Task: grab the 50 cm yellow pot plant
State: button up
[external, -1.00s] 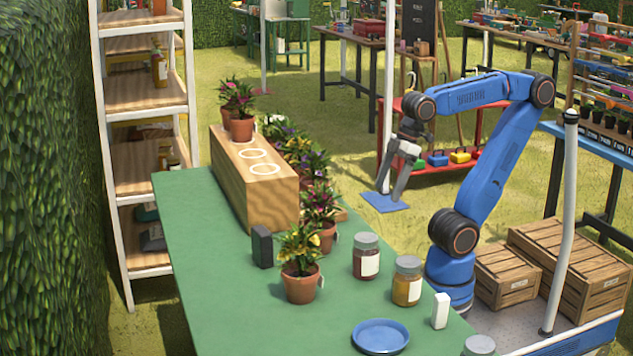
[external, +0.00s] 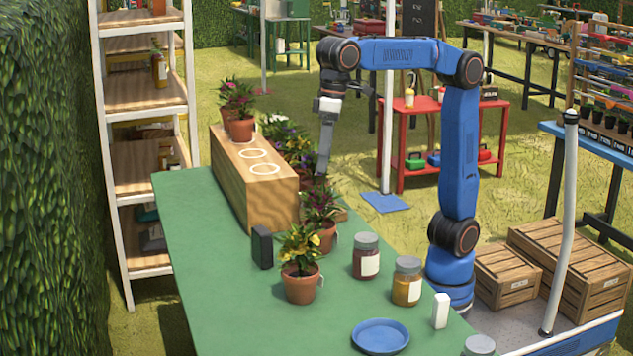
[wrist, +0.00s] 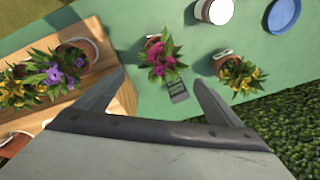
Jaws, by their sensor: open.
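A yellow-flowered plant in a terracotta pot (external: 300,285) stands upright on the green table. It shows at the right of the wrist view (wrist: 240,78), with a pale tag on its pot. Other yellow flowers (wrist: 18,88) are at the left of the wrist view, beside a purple-flowered plant (wrist: 58,75). I cannot read a 50 cm mark on any of them. My gripper (wrist: 161,82) is open and empty, pointing down behind the table plants in the external view (external: 325,172). A pink-flowered pot plant (wrist: 160,60) appears between and beyond its fingertips.
A black box (external: 262,247), two jars (external: 366,257), a white box (external: 440,310) and a blue plate (external: 380,336) stand near the yellow plant.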

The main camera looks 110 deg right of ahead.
jog(key=w+a+m+g, duration=0.1)
jog(key=w+a+m, duration=0.1)
jog(key=w+a, duration=0.8)
jog(key=m, duration=0.1)
send_over(300, 281)
jog(key=s+d, duration=0.2)
jog(key=d, duration=0.3)
jog(key=shift+g+h, duration=0.3)
jog(key=shift+g, duration=0.1)
jog(key=f, duration=1.3)
jog(key=shift+w+a+f, duration=0.2)
jog(key=shift+w+f, duration=0.05)
jog(key=shift+a+f, duration=0.15)
jog(key=shift+f, duration=1.2)
jog(key=shift+a+f, duration=0.15)
jog(key=shift+f, duration=1.2)
jog(key=shift+c, duration=0.6)
jog(key=c, duration=1.4)
jog(key=shift+o, duration=0.2)
jog(key=shift+r, duration=0.15)
